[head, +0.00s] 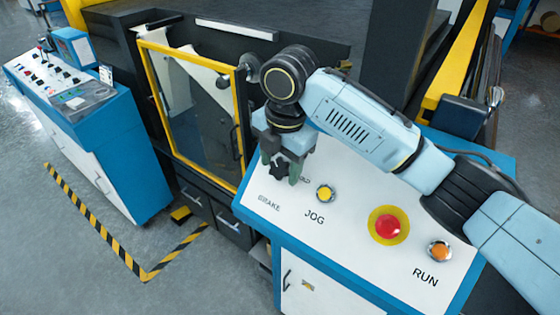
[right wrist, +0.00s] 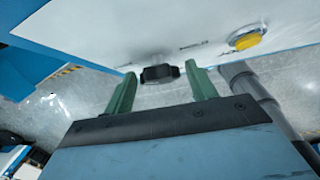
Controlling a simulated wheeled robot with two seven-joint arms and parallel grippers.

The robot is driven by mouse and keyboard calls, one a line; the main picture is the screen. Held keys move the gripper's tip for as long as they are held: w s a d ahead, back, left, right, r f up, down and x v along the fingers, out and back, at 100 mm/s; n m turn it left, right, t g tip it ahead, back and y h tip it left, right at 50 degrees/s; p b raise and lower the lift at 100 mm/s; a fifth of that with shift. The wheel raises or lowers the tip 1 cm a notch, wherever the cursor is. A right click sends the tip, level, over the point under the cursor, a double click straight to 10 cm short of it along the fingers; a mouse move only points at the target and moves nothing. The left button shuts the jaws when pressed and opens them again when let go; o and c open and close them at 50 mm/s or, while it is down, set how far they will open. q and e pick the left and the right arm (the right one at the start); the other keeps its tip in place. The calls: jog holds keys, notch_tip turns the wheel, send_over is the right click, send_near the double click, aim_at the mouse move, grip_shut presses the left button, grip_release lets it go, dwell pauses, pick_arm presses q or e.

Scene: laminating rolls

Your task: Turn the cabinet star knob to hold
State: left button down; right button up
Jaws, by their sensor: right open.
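The black star knob (head: 282,168) stands on the white top of the blue cabinet, near its left end, by the partly hidden BRAKE and HOLD lettering. My right gripper (head: 279,176) is over it with its green fingers pointing down at the panel. In the right wrist view the knob (right wrist: 160,73) shows between the two open fingertips (right wrist: 162,71), with a gap on each side. The fingers do not appear to touch it. My left gripper is in no view.
On the same panel (head: 340,237) are a yellow JOG button (head: 325,193), a red emergency button (head: 388,227) on a yellow disc and an orange RUN button (head: 438,250). A yellow-framed machine door (head: 241,120) stands just left. Another blue console (head: 105,140) is farther left.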

jog(key=shift+c, duration=0.7)
jog(key=c, duration=0.9)
jog(key=shift+o, duration=0.2)
